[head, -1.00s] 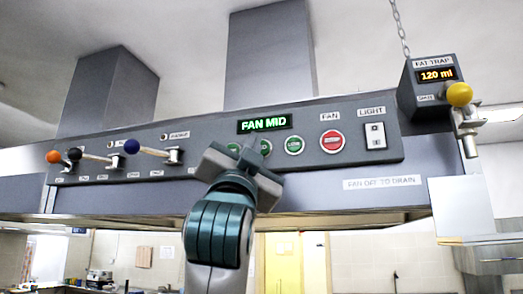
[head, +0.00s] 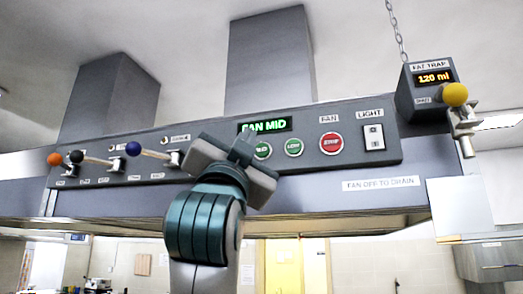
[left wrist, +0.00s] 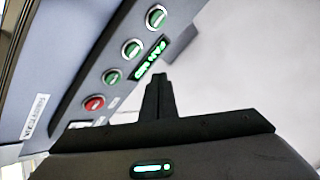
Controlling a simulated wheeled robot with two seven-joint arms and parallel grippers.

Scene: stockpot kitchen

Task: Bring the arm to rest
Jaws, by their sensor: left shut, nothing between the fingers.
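My left gripper (head: 243,146) is raised in front of the hood's control panel (head: 220,166), just below the green "FAN MID" display (head: 264,125). It is shut and empty, and hides part of the row of green buttons. In the left wrist view the shut fingers (left wrist: 158,95) point toward the panel near the lit display (left wrist: 150,62); I cannot tell whether they touch it. Two green buttons show beside the gripper, one (head: 294,147) marked LOW. My right gripper is not in view.
A red stop button (head: 331,143) and a light switch (head: 374,138) sit right of the gripper. Levers with orange, black and blue knobs (head: 133,149) stick out at left. A fat trap box (head: 425,90) reading 120 ml, with a yellow-knobbed valve (head: 455,95), hangs at right.

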